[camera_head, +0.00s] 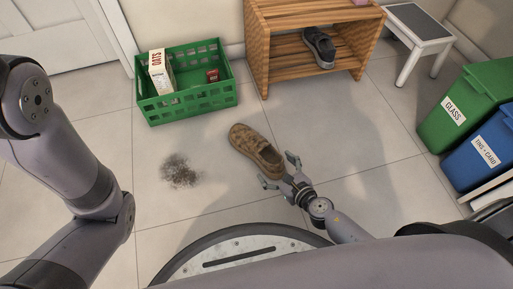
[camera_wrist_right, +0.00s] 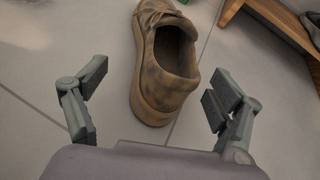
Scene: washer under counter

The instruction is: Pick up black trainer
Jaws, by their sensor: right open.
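A black trainer (camera_head: 318,47) with a pale sole sits on the lower shelf of a wooden rack (camera_head: 258,50). A dark shoe on the rack (camera_wrist_right: 312,30) is cut off at the right edge of the right wrist view.
A green crate (camera_head: 187,113) holds an oats box (camera_head: 161,72) and a small red item (camera_head: 212,75). A grey-topped stool (camera_head: 420,22) stands right of the rack. Green (camera_head: 462,108) and blue (camera_head: 485,150) bins stand at the right. A dirt patch (camera_head: 179,171) marks the tiles.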

